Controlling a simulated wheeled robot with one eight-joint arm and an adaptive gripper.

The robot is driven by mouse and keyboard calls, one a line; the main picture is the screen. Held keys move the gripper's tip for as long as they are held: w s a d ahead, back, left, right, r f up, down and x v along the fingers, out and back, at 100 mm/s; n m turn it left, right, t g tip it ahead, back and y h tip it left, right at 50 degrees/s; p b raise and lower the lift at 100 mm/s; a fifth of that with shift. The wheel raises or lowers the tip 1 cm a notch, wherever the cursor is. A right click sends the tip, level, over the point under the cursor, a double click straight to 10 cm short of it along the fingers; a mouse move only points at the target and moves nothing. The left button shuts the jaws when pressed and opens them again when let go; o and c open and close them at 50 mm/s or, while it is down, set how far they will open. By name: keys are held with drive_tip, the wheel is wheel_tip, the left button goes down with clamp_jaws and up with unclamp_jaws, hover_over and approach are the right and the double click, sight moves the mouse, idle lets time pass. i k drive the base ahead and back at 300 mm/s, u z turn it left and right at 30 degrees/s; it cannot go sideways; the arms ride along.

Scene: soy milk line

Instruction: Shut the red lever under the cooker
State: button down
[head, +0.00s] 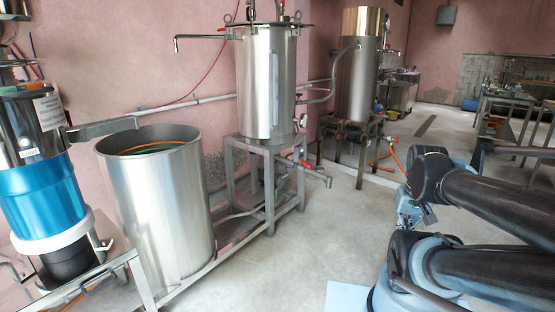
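The cooker (267,85) is a tall steel cylinder with a clamped lid, standing on a grey metal frame (262,150) near the pink wall. A small red lever (304,164) shows under it, on a thin outlet pipe (320,176) that sticks out to the right and ends in a downturned spout. The lever is too small to tell its exact angle. My arm comes in from the right edge, well to the right of the lever and apart from it. Blue-grey parts at its end, perhaps my gripper (410,207), are partly hidden by my arm; its fingers cannot be made out.
An open steel drum (158,205) stands front left, beside a blue machine (45,190). A second steel tank (358,75) on a stand (345,150) is behind right, with an orange hose (396,157) near it. The concrete floor (300,250) before the cooker is clear.

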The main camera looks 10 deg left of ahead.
sight(301, 161)
drive_tip(key=u, duration=0.6)
drive_tip(key=i, duration=1.15)
drive_tip(key=u, duration=0.65)
drive_tip(key=i, duration=0.45)
drive_tip(key=u, duration=0.2)
